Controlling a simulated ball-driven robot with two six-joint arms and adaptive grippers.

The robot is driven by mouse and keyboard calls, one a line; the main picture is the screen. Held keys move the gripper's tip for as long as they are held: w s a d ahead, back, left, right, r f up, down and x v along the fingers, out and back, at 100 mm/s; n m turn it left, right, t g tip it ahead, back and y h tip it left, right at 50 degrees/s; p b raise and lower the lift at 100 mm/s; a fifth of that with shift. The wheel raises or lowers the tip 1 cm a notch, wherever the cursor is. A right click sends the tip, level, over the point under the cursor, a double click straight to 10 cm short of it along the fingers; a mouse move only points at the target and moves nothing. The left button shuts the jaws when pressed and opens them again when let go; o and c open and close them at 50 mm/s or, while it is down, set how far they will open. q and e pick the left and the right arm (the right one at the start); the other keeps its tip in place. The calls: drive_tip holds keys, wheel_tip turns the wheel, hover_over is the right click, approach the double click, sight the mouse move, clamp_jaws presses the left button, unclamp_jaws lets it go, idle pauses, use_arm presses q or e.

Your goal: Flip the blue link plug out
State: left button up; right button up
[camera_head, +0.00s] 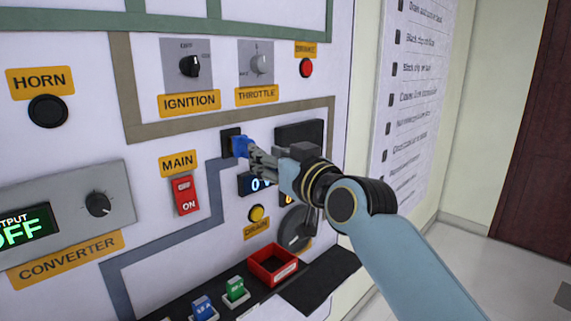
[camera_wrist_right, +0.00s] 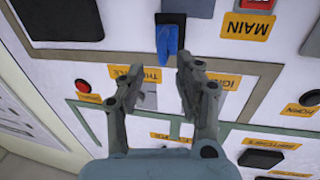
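The blue link plug (camera_head: 240,147) sits at a dark socket (camera_head: 229,137) on the white panel, right of the MAIN label. In the right wrist view, the plug (camera_wrist_right: 168,43) stands out from its dark socket (camera_wrist_right: 170,18). My right gripper (camera_head: 256,154) is close to the plug and partly overlaps it in the head view. In the wrist view, my right gripper (camera_wrist_right: 158,66) is open, with an empty gap between its fingers and the plug just beyond the fingertips. Whether a finger touches the plug cannot be told. My left gripper is not in view.
The red MAIN switch (camera_head: 186,195) and yellow DRAIN button (camera_head: 256,213) are nearby. Ignition (camera_head: 190,65) and throttle (camera_head: 261,64) knobs are above. A red open tray (camera_head: 272,265) and blue (camera_head: 204,309) and green (camera_head: 236,290) pieces stand on the dark ledge below.

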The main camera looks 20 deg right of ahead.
drive_tip(key=s+d, duration=0.1)
drive_tip(key=s, duration=0.5)
drive_tip(key=shift+s, duration=0.3)
drive_tip(key=s+d+f+g+h+b, duration=0.1)
drive_tip(key=s+f+g+b, duration=0.25)
drive_tip(key=f, duration=1.35)
drive_tip(key=s+d+f+g+h+b, duration=0.1)
drive_tip(key=s+d+f+g+b, duration=0.3)
drive_tip(key=f, duration=1.2)
drive_tip(key=s+a+f+g+b, duration=0.1)
drive_tip(key=s+f+b, duration=0.3)
drive_tip(key=f, duration=1.3)
drive_tip(key=s+d+f+g, duration=0.2)
drive_tip(key=s+f+g, duration=0.1)
drive_tip(key=s+f, duration=0.75)
drive_tip(key=s+d+f+g+b, duration=0.1)
drive_tip(key=s+f, duration=0.4)
drive_tip(key=s, duration=0.4)
drive_tip(key=s+d+f+g+h, duration=0.1)
drive_tip(key=s+f+g, duration=0.1)
drive_tip(key=s+f, duration=0.3)
drive_tip(key=s+d+f+m+g+b, duration=0.1)
drive_tip(key=s+f, duration=0.4)
drive_tip(key=s, duration=0.8)
drive_tip(key=shift+g+h+b, duration=0.3)
drive_tip(key=shift+g, duration=0.45)
